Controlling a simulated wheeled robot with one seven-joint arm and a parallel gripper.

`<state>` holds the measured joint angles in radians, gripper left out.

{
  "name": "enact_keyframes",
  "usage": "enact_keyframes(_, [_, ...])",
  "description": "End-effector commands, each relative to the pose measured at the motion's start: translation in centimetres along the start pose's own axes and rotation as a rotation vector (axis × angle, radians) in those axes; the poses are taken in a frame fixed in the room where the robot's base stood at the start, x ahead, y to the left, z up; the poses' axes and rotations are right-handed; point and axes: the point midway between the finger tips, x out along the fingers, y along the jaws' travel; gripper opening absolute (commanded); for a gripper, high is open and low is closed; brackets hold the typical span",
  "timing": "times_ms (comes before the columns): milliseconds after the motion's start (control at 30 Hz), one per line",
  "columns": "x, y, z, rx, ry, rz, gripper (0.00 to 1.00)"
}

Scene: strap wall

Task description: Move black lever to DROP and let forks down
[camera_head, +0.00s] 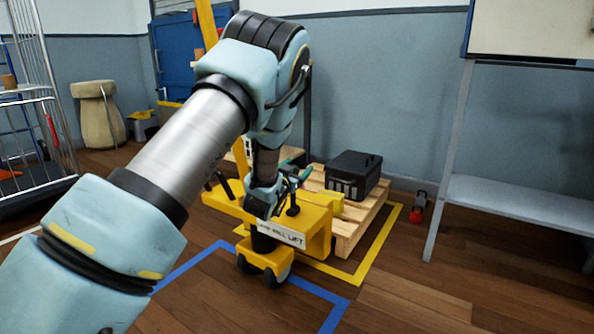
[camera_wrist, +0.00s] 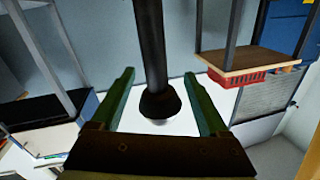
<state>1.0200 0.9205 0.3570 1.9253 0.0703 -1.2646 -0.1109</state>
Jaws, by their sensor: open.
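The yellow pallet lift (camera_head: 318,236) stands on the floor, with a partly readable label ending in "LIFT" on its front. A black lever (camera_head: 293,203) rises from its top. In the wrist view, a black rod with a rounded knob (camera_wrist: 160,104) appears between my gripper's two green fingers (camera_wrist: 159,74), with a gap on each side. My gripper (camera_head: 297,168) is open above the lift, close to the lever. The wooden pallet (camera_head: 347,232) carries a black case (camera_head: 353,174). The forks are mostly hidden, and I cannot read any lever markings.
Yellow and blue floor lines (camera_head: 336,307) surround the lift area. A white-legged table (camera_head: 520,203) stands at right, with a small red object (camera_head: 418,208) on the floor beside it. A wire cage trolley (camera_head: 30,120) is at left. Floor at front right is clear.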

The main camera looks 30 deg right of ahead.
Motion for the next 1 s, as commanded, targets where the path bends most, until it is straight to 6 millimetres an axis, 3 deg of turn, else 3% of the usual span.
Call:
enact_keyframes(200, [-0.01,0.00,0.01,0.000,-0.001,0.000,0.76])
enact_keyframes(867, [-0.04,0.01,0.04,0.000,-0.001,0.000,0.02])
enact_keyframes(1000, [-0.05,0.00,0.05,0.000,-0.001,0.000,0.00])
